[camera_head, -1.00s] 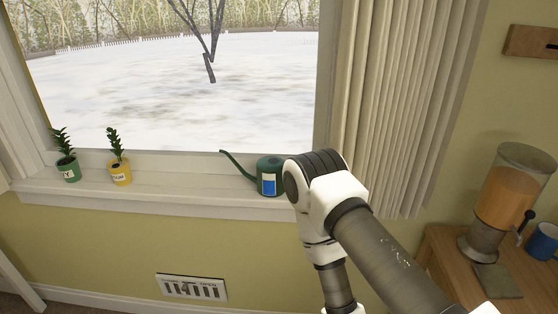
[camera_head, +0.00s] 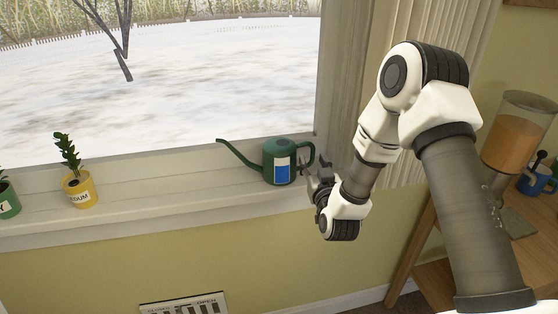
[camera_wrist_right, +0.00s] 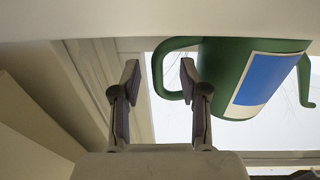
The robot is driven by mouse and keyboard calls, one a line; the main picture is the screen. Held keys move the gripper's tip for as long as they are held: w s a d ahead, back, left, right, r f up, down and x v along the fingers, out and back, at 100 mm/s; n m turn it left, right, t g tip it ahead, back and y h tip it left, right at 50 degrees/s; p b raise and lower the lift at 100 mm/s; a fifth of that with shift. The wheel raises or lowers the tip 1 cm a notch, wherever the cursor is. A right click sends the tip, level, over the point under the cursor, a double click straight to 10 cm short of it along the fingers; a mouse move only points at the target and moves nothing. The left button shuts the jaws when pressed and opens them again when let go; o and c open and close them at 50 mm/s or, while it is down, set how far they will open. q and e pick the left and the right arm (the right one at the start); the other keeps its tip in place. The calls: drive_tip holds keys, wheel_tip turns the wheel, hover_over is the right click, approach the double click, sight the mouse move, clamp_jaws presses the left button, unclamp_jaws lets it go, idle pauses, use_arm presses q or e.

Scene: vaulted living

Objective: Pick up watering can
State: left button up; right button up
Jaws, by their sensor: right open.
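The green watering can (camera_head: 271,160) with a blue and white label stands upright on the window sill. Its spout points left and its handle points right, toward my right gripper (camera_head: 312,170). In the right wrist view the can (camera_wrist_right: 226,65) appears upside down at the upper right. There my right gripper (camera_wrist_right: 159,78) is open, and the outer bar of the can's handle shows between its two fingertips. One finger overlaps the handle's loop. Whether either finger touches the handle, I cannot tell. My left gripper is not in view.
A yellow pot with a plant (camera_head: 80,191) and a green pot (camera_head: 8,200) stand on the sill (camera_head: 160,206) to the left. The window frame and curtain (camera_head: 405,180) are close to my right arm. A wooden table with a drink dispenser (camera_head: 513,140) and blue mug stands right.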

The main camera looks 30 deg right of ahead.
drive_tip(key=x, duration=0.2)
drive_tip(key=shift+w+d, duration=0.2)
drive_tip(key=shift+w, duration=0.15)
clamp_jaws()
